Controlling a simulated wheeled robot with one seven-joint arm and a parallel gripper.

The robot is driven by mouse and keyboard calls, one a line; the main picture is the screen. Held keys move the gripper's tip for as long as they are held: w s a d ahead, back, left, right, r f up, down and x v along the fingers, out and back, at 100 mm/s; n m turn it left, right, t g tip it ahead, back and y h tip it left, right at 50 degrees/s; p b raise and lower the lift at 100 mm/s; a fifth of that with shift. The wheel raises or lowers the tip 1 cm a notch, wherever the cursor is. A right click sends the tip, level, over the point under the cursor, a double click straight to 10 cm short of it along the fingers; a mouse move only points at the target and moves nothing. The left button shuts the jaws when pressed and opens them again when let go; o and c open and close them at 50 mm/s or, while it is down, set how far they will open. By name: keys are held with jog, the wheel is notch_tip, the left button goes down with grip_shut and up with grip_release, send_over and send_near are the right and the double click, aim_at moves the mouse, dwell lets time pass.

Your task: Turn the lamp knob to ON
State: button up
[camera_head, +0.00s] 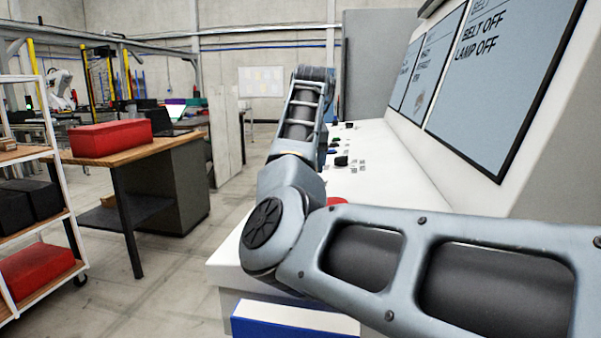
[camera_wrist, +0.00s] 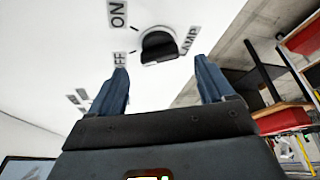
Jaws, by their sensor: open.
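The lamp knob (camera_wrist: 159,47) is black and sits on a white panel in the wrist view. Beside it are an ON label (camera_wrist: 118,14), a partly covered OFF label (camera_wrist: 120,59) and a LAMP label (camera_wrist: 188,41). My gripper (camera_wrist: 162,75) is open, with a blue finger on either side below the knob in the picture. Nothing is between the fingers, and they appear apart from the knob. In the head view my arm hides the gripper. A screen (camera_head: 500,85) there reads BELT OFF and LAMP OFF.
The white console (camera_head: 400,180) carries several small controls, including a black knob (camera_head: 341,161) and a red piece (camera_head: 337,201) partly behind my arm. A wooden table (camera_head: 160,146) with a red box (camera_head: 110,138) stands left. A shelf rack (camera_head: 55,190) is at far left, with open floor between.

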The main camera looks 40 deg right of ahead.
jog(key=shift+x, duration=1.6)
jog(key=c, duration=1)
